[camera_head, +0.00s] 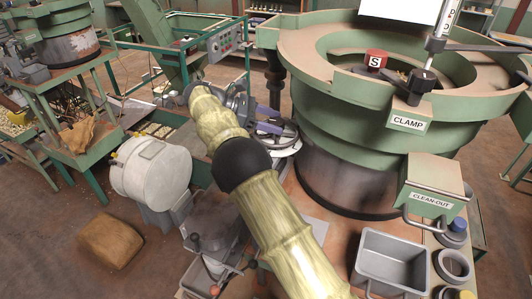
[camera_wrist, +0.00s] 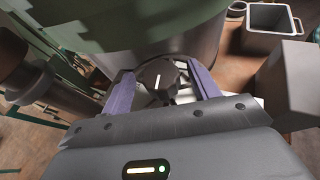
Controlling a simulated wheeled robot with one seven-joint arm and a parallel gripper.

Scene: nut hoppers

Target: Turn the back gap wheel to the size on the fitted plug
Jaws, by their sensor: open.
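A red plug marked S (camera_head: 376,58) sits inside the large green bowl (camera_head: 310,48) in the head view. A round dark knob with a white pointer line (camera_wrist: 158,76) shows in the wrist view, low beside the bowl; I take it to be the back gap wheel. The line points nearly straight up in that picture. My gripper (camera_wrist: 160,70) is open, with one purple finger on each side of the knob. I cannot tell whether the fingers touch it. In the head view my gripper (camera_head: 274,121) hides part of this spot, and any size marks are unreadable.
A clamp with a handle (camera_head: 408,121) and a clean-out box (camera_head: 430,185) are on the bowl's near right side. A grey bin (camera_head: 390,262) and several rings stand at the front right. A white drum (camera_head: 152,172) is left of my arm.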

